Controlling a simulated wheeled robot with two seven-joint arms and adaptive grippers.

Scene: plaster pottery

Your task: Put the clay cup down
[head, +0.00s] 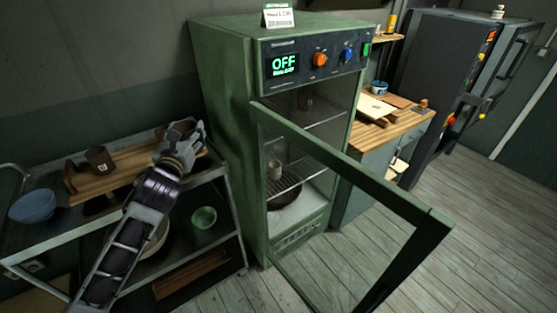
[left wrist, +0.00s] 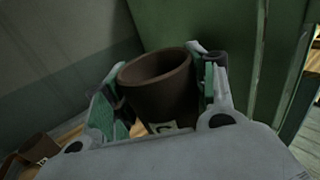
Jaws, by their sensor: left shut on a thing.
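The brown clay cup (left wrist: 158,85) sits upright, slightly tilted in the picture, between the two fingers of my left gripper (left wrist: 160,92) in the left wrist view. The gripper is shut on it. In the head view my left gripper (head: 181,143) is over the right part of the wooden board (head: 125,172) on the cart at left, and mostly hides the cup. Whether the cup touches the board is unclear. Another brown cup (head: 99,159) stands on the board to the left. My right gripper is not in view.
The metal cart (head: 226,195) also holds a blue bowl (head: 33,206) and, lower, a green bowl (head: 204,217). A green oven (head: 222,90) reading OFF stands right of it. Its glass door (head: 430,232) hangs open over the floor, with vessels on its racks.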

